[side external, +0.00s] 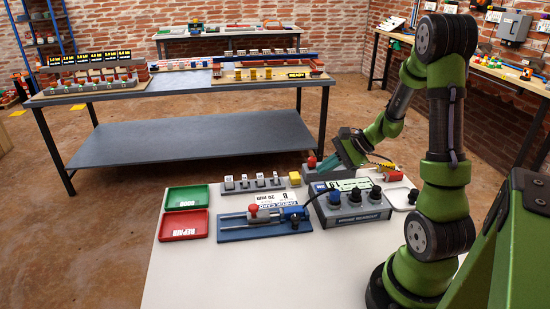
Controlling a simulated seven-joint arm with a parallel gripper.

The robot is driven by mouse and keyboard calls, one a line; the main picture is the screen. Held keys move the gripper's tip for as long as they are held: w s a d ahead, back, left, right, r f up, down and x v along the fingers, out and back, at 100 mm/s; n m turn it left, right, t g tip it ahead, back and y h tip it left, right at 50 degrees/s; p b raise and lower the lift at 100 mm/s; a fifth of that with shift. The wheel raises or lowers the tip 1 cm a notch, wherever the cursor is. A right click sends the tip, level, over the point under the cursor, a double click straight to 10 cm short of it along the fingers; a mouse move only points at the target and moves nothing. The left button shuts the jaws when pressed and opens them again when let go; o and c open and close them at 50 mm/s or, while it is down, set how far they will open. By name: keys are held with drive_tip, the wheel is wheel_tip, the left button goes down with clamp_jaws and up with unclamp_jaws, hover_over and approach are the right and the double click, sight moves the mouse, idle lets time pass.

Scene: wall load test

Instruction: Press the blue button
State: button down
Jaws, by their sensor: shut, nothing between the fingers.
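A blue button (319,188) appears on the top left of a grey control box (350,211) on the white table. My gripper (326,167) reaches in from the right behind the box, tilted down to the left. It is shut and empty. Its fingertips are small and dark here, close to the box's back left part. I cannot tell whether they touch anything.
The white table's front left is clear. A workbench (130,97) stands behind.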

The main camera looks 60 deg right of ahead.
sight(324, 188)
drive_tip(key=shift+f, duration=1.4)
drive_tip(key=shift+f, duration=0.1)
idle(0.9)
drive_tip(key=shift+f, duration=0.35)
drive_tip(key=shift+f, duration=0.35)
idle(0.5)
drive_tip(key=shift+r, duration=0.8)
drive_tip(key=shift+r, duration=2.5)
